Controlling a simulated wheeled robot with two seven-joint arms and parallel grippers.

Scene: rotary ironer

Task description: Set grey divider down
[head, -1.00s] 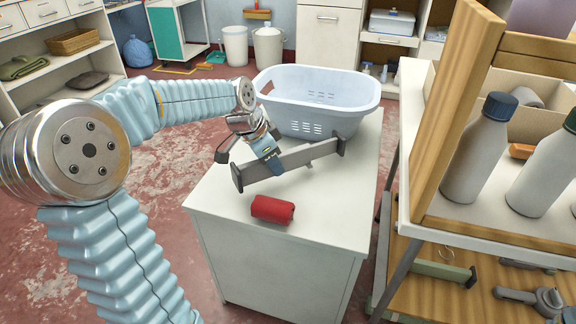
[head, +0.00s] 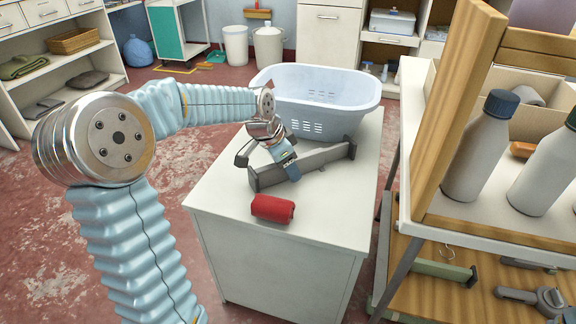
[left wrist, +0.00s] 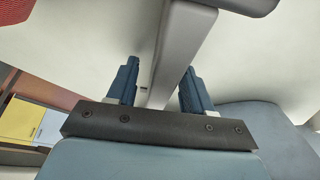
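The grey divider (head: 318,164), a long bar with a plate at each end, lies on the white cabinet top (head: 222,196) in front of the laundry basket. My left gripper (head: 291,174) is over its middle, pointing down. In the left wrist view the divider (left wrist: 176,60) runs between the two blue fingers of my left gripper (left wrist: 160,90). The fingers stand apart, with a gap showing between the left finger and the bar. Whether the right finger touches the bar is unclear. My right gripper is not in view.
A red rolled item (head: 272,207) lies close in front of the divider. A pale blue laundry basket (head: 318,98) stands behind it. A shelf unit with a wooden frame (head: 440,150) and bottles (head: 478,150) stands to the right.

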